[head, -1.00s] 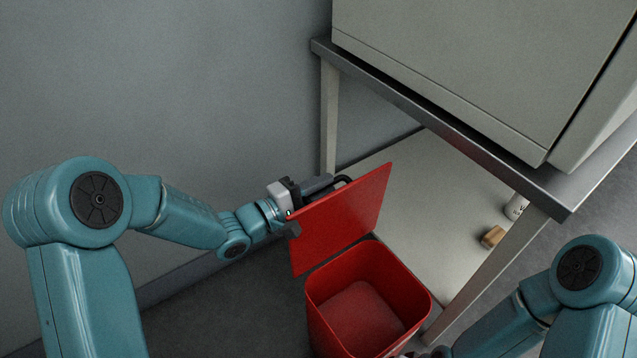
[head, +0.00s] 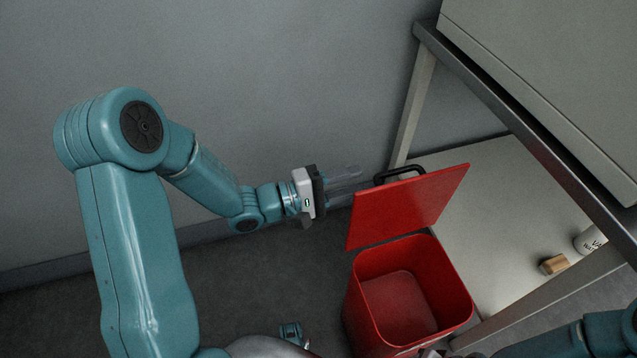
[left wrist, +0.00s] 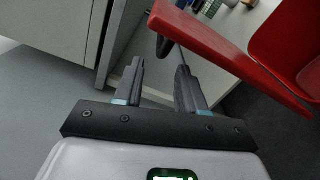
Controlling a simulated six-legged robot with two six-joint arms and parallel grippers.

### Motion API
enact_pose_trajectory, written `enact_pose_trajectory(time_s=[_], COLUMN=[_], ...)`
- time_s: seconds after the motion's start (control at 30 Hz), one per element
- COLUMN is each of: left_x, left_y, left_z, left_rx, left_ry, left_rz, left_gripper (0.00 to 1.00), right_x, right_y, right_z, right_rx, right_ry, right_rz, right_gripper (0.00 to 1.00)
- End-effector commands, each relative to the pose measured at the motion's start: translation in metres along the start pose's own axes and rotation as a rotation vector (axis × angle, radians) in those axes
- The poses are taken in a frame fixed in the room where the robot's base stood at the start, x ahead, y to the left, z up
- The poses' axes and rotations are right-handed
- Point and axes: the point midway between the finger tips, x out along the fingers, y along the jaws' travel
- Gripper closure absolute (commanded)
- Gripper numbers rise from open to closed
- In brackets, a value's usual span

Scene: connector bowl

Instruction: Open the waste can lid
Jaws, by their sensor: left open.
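The red waste can (head: 362,300) stands on the floor with its lid (head: 415,205) raised steeply at the back, and its inside shows. A black handle (head: 400,172) is on the lid's far side. My left gripper (head: 352,180) is open and empty, to the left of the lid and apart from the handle. In the left wrist view the open fingers (left wrist: 158,85) point toward the gap beside the red lid (left wrist: 225,52); the dark handle (left wrist: 163,45) shows beyond them. My right gripper is not clearly visible; only part of my right arm shows at the lower right.
A metal-framed table (head: 520,110) with a large grey box (head: 560,70) stands at the right. Its lower shelf (head: 480,190) holds a small wooden block (head: 553,264) and a white cup-like item (head: 588,242).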

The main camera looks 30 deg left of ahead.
Motion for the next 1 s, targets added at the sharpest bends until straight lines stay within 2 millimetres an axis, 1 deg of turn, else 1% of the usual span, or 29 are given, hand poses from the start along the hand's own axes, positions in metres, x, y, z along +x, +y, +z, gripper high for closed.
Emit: enact_pose_trajectory(time_s=[0.03,0.1,0.2,0.33,0.5,1.0], left_x=[-0.014,-0.029,-0.047,-0.06,-0.065,-0.064], left_y=[0.003,0.003,0.002,0.002,0.001,0.001], left_z=[-0.001,-0.001,-0.001,0.0,0.0,0.0], left_rx=[-0.002,-0.001,-0.001,0.001,0.002,0.001], left_ry=[0.007,0.007,0.005,0.002,-0.001,0.0], left_rz=[0.001,0.001,0.002,0.002,0.003,0.002], left_gripper=[0.6,0.6,0.6,0.6,0.6,0.6], right_x=[-0.005,-0.008,-0.011,-0.013,-0.013,-0.013], right_y=[-0.002,-0.003,-0.004,-0.005,-0.005,-0.005], right_z=[0.0,0.0,0.0,0.0,0.0,0.0], right_rx=[0.0,0.0,0.0,0.0,0.0,0.0], right_ry=[0.0,0.0,0.0,0.0,0.0,0.0], right_rz=[0.0,0.0,0.0,0.0,0.0,0.0], right_gripper=[1.0,1.0,1.0,1.0,1.0,1.0])
